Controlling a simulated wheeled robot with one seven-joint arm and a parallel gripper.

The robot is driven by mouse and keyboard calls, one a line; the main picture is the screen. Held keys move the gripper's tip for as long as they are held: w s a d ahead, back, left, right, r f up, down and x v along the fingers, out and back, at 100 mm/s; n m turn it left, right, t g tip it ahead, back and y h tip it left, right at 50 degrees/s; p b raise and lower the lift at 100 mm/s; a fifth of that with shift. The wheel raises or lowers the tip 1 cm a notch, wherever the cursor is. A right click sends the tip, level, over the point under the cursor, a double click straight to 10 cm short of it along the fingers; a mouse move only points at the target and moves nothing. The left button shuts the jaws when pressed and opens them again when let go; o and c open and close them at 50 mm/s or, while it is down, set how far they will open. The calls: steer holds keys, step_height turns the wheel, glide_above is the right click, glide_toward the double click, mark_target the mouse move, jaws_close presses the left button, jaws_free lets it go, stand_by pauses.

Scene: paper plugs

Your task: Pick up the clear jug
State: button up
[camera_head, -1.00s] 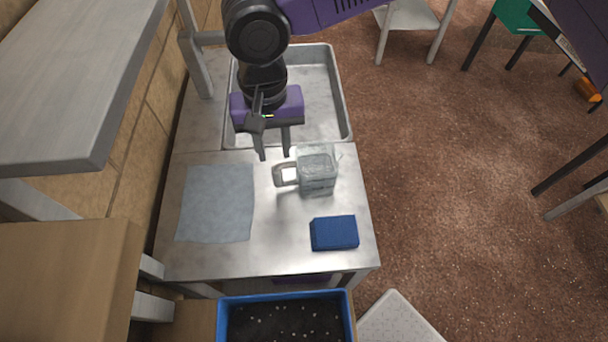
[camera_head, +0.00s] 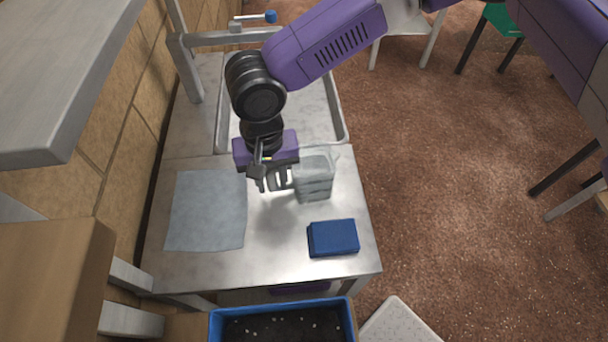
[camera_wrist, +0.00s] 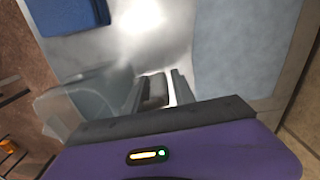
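The clear jug (camera_head: 315,178) stands upright on the metal counter, right beside my gripper (camera_head: 272,184). It also shows in the wrist view (camera_wrist: 88,100), partly hidden by my gripper's body. My gripper points down at the jug's handle side, and the fingers look open. In the wrist view the fingers (camera_wrist: 157,90) are apart, with the grey handle (camera_wrist: 154,92) appearing between them. Whether they touch the handle cannot be told.
A blue block (camera_head: 333,238) lies in front of the jug, and a pale blue cloth (camera_head: 207,212) lies to the left. A metal sink tray (camera_head: 341,120) is behind. A blue-rimmed planter (camera_head: 282,304) of dark soil stands in front of the counter.

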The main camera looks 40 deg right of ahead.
steer(key=shift+f, duration=0.7)
jaws_close()
steer(key=shift+r, duration=0.1)
